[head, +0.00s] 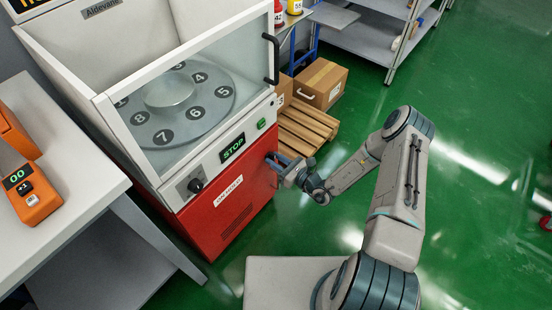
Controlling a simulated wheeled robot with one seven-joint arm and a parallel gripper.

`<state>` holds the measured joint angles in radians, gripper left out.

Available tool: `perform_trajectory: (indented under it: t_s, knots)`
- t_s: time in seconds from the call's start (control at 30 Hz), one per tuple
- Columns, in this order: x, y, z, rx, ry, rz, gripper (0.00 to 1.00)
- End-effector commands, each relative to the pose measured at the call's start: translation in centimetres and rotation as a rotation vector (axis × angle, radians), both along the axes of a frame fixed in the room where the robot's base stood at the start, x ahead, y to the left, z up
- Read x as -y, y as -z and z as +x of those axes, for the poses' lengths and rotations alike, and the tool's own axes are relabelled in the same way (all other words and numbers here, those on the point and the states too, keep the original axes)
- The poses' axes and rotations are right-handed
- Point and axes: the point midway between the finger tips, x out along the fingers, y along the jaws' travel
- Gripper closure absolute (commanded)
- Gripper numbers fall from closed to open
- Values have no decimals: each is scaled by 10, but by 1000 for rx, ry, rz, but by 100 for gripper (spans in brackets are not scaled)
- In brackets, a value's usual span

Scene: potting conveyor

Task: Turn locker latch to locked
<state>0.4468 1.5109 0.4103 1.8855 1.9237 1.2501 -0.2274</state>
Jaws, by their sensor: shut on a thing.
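The red locker (226,211) forms the lower part of the white machine, with a small white label (229,187) on its front. My gripper (281,163) is at the right part of the red front, its fingers level and pointing at it. It is shut on the locker latch (272,158), a small dark part mostly hidden by the fingers. I cannot tell the latch's angle or whether it reads locked at this size.
Above the locker is a panel with a green STOP display (232,148) and a black knob (195,185). A glass hood with a black handle (271,58) covers a numbered turntable (180,108). A wooden pallet (305,127) and cardboard boxes (321,82) stand behind.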

Motion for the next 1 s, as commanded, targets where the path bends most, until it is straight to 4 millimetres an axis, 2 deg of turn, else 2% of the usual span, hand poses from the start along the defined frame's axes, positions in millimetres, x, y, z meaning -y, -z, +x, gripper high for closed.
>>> perform_trajectory:
  t_s: [0.33, 0.87, 0.9, 1.0]
  knots:
    - [0, 0, 0, 100, 1, -80, 95]
    - [1, 1, 0, 115, 1, -91, 95]
    - [1, 1, 0, 115, 1, -91, 65]
    - [0, 0, 0, 114, 1, -91, 65]
